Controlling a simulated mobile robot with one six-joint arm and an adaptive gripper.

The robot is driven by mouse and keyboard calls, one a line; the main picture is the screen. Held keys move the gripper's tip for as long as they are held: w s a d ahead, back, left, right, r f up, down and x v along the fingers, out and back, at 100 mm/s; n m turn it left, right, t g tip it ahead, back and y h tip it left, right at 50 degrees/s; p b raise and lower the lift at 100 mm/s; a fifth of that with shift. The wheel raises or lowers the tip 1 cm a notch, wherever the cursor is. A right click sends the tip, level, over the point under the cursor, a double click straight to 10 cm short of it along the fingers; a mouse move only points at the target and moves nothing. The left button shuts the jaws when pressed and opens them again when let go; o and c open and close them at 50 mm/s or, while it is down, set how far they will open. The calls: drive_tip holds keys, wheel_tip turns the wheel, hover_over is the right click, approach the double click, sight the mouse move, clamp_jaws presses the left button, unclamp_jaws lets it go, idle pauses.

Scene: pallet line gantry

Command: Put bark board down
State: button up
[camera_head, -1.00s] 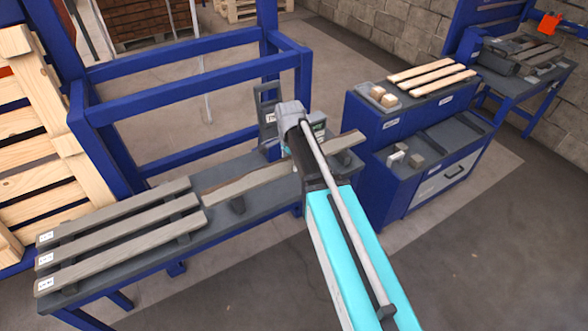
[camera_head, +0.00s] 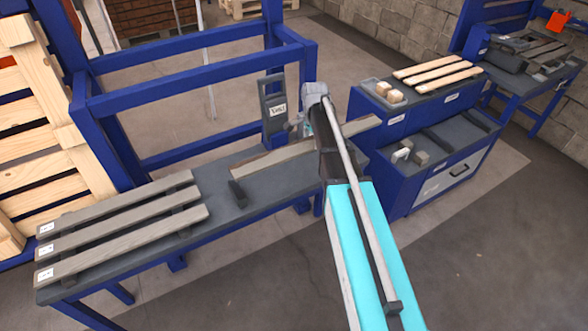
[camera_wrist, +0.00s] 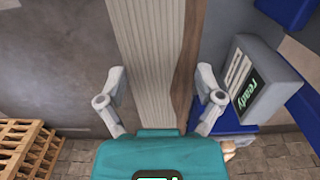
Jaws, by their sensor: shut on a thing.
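The bark board (camera_head: 270,160) is a long grey-brown plank with a darker brown bark edge. My gripper (camera_wrist: 160,88) is shut on it; in the wrist view the board (camera_wrist: 150,45) runs up between the two fingers, bark edge on the right. In the head view the board spans the right part of the dark bench (camera_head: 215,205), and its far end reaches past my arm toward the blue cabinet. My arm hides its middle and the fingertips. I cannot tell whether it touches the bench.
Three grey boards (camera_head: 130,225) lie side by side at the bench's left. A dark support block (camera_head: 237,193) shows beside the held board. A display stand (camera_head: 274,108) is behind it; its screen reads "ready" in the wrist view (camera_wrist: 250,88). The blue cabinet (camera_head: 395,140) stands right.

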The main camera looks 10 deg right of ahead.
drive_tip(key=w+d+f+b, duration=0.1)
drive_tip(key=w+d+f, duration=0.1)
drive_tip(key=w+d, duration=0.4)
drive_tip(key=d, duration=0.3)
drive_tip(key=shift+w+f+b, duration=0.2)
drive_tip(key=shift+w+b, duration=0.1)
drive_tip(key=shift+b, duration=0.1)
drive_tip(key=shift+a, duration=0.1)
drive_tip(key=a+f+b, duration=0.9)
drive_tip(key=a, duration=0.4)
drive_tip(key=shift+s, duration=0.25)
